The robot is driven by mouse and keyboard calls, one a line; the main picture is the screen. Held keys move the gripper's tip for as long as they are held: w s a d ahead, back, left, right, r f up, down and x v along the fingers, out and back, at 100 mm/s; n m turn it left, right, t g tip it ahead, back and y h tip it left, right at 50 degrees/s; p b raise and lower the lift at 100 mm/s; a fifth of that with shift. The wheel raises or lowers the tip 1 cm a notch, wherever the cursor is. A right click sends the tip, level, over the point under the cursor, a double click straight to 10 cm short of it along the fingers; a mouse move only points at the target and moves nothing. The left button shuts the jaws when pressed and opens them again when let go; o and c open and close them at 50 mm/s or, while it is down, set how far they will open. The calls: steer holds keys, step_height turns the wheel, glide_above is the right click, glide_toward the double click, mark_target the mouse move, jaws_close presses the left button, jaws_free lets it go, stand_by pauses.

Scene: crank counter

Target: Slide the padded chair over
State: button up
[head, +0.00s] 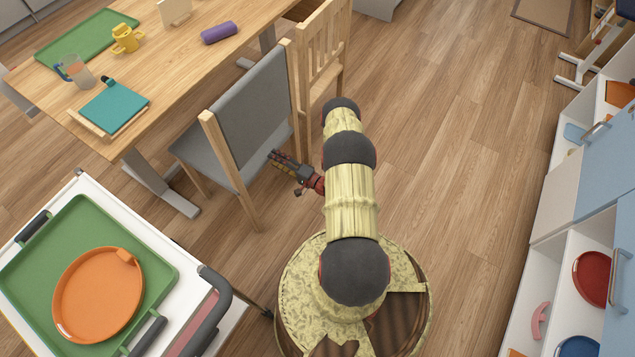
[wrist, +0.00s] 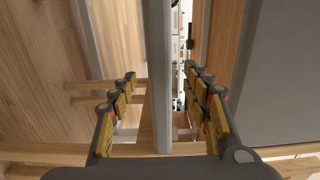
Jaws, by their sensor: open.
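The padded chair (head: 252,112) has a grey padded back and seat on a pale wooden frame. It stands upright at the table's near side. My gripper (head: 275,156) is low behind its back, between the two rear posts, pointing toward the chair. In the wrist view my gripper (wrist: 162,76) is open, its fingers well apart. A grey panel, apparently the chair's padding (wrist: 285,75), fills the right of that view. A grey upright bar (wrist: 158,60) shows between the fingers; I cannot tell what it is or whether anything touches it.
A slatted wooden chair (head: 322,50) stands just beyond the padded one. The wooden table (head: 165,70) holds several small items. A white trolley (head: 225,325) with a green tray (head: 165,265) is at the lower left. Shelves (head: 545,235) line the right; the floor (head: 455,130) between is clear.

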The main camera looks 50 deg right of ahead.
steer(key=s, duration=0.7)
steer(key=shift+s+d, duration=0.2)
steer(key=shift+d, duration=0.1)
